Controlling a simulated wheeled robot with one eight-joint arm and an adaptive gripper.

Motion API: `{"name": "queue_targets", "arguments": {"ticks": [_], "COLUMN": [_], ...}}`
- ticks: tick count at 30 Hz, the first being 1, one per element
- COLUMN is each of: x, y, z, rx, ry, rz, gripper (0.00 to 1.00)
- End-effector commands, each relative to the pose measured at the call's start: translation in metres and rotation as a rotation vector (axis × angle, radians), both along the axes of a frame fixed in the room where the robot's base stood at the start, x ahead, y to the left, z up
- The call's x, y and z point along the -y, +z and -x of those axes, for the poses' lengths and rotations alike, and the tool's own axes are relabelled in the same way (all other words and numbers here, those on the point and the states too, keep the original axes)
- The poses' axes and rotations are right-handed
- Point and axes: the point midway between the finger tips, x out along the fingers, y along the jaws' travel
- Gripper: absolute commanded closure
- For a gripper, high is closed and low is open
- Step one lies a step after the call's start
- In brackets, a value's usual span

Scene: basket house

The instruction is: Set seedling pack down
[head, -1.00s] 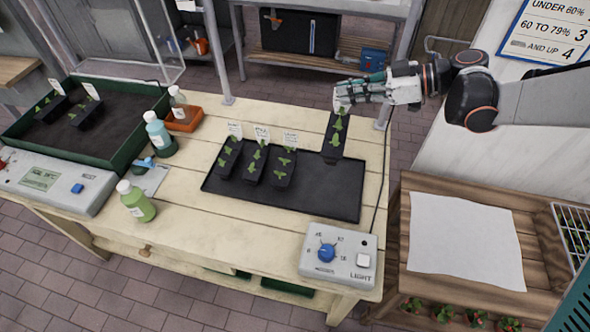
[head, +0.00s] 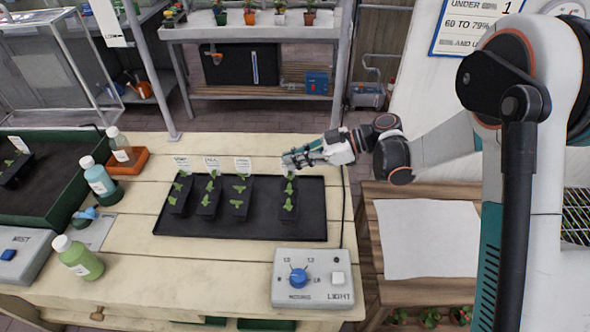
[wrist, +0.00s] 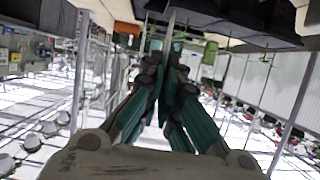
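The seedling pack (head: 289,205), a narrow black strip with green seedlings, is at the right end of the black tray (head: 258,228). It looks level with the packs beside it; whether its base fully touches the tray I cannot tell. My gripper (head: 291,160) is at the pack's far end, its fingers drawn together there. In the wrist view my gripper (wrist: 166,50) has its fingers nearly together on a thin upright piece; dark shapes fill the top of that view. Three other seedling packs (head: 208,198) with white labels stand on the tray to the left.
A control box with a blue dial (head: 313,280) stands in front of the tray. Bottles (head: 78,257) and a green-edged planter (head: 60,205) are at the left. A white sheet (head: 427,238) lies on the wooden table at right. Bare tray shows between the packs.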

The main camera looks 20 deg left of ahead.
Motion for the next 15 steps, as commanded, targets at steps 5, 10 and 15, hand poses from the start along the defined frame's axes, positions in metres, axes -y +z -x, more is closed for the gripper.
{"name": "queue_targets", "arguments": {"ticks": [5,10,15], "x": [0.0,0.0,0.0], "y": [-0.029,-0.033,-0.033], "z": [0.0,0.0,0.0], "rx": [0.0,0.0,0.0], "ry": [0.0,0.0,0.0], "rz": [0.0,0.0,0.0], "gripper": [1.0,1.0,1.0]}}
